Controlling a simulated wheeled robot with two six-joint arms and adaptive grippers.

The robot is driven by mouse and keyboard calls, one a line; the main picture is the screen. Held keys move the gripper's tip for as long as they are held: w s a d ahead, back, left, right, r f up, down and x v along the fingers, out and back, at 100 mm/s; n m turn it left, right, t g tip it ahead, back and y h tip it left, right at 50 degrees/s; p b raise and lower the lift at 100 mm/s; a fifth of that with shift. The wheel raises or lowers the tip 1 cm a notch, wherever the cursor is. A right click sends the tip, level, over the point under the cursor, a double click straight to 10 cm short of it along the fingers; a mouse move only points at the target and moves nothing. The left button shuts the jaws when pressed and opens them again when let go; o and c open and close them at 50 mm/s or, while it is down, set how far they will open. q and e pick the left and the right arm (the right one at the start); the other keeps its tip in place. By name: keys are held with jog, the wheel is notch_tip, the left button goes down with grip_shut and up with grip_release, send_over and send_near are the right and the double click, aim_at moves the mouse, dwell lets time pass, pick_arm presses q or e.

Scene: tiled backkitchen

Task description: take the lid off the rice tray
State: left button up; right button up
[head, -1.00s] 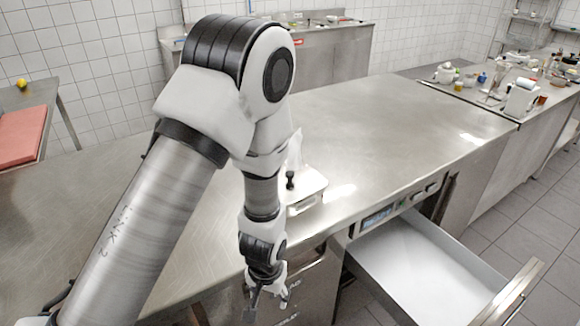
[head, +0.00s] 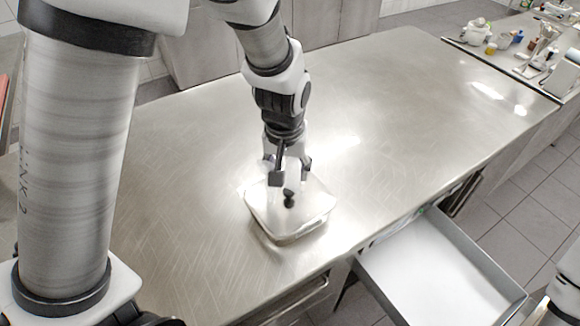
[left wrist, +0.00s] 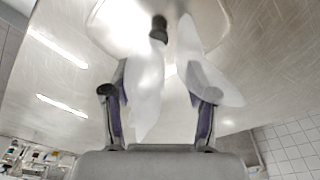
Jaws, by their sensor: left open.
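The rice tray (head: 287,238) is a squarish metal tray on the steel counter, with its pale metal lid (head: 262,205) on top. The lid has a black knob (head: 289,199) in its middle. My left gripper (head: 290,174) is open and empty, pointing down just above and behind the knob. In the left wrist view the gripper (left wrist: 157,92) has its fingers spread, and the knob (left wrist: 158,28) shows beyond them near the top edge, on the lid (left wrist: 120,18). White wispy shapes, perhaps steam, blur the space between. The tray's contents are hidden. My right gripper is not in view.
The steel counter (head: 385,110) is clear around the tray. An open, empty-looking drawer (head: 430,270) sticks out below the counter's front edge at the right. Small kitchen items, including a white pot (head: 475,32), stand at the far right.

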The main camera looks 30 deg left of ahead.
aim_at(289, 191)
pick_arm(q)
jog(key=f, duration=0.1)
jog(key=s+f, duration=0.1)
jog(key=d+f+p, duration=0.1)
jog(key=f, duration=0.1)
jog(key=shift+s, duration=0.15)
jog(key=f, duration=0.1)
jog(key=w+f, duration=0.1)
jog(key=shift+w+a+f, duration=0.15)
jog(key=shift+a+f, duration=0.25)
jog(key=shift+w+f, duration=0.15)
jog(key=shift+s+r, duration=0.2)
jog(key=c, duration=0.4)
jog(key=shift+s+d+r, duration=0.1)
jog(key=shift+s+d, duration=0.05)
jog(key=c, duration=0.6)
grip_shut()
